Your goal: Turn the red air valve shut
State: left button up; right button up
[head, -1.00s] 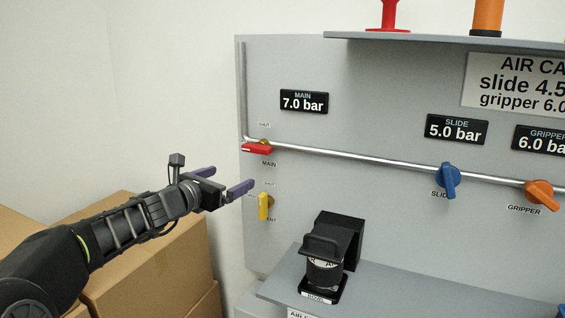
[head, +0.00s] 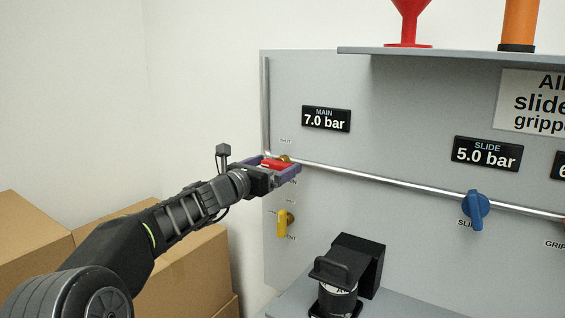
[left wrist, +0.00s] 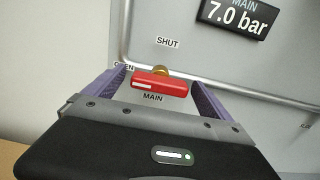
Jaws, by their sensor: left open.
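The red air valve handle (head: 275,164) sits on the pipe at the left of the grey panel, below the 7.0 bar display. In the left wrist view the red handle (left wrist: 160,83) lies crosswise in front of a brass fitting (left wrist: 161,70), above the MAIN label. A SHUT label (left wrist: 167,43) is above it and an OPEN label (left wrist: 124,66) is to its left, partly covered. My left gripper (head: 277,172) is open, with its purple fingers on either side of the handle. I cannot tell whether either finger touches it. My right gripper is not in view.
A yellow valve (head: 283,222) sits just below the gripper. A blue valve (head: 475,208) is farther right on the pipe. A black device (head: 347,270) stands on the lower ledge. Cardboard boxes (head: 190,262) are at the left.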

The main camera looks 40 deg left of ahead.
pick_arm(q)
jog(key=w, duration=0.3)
jog(key=shift+w, duration=0.4)
jog(key=c, duration=1.4)
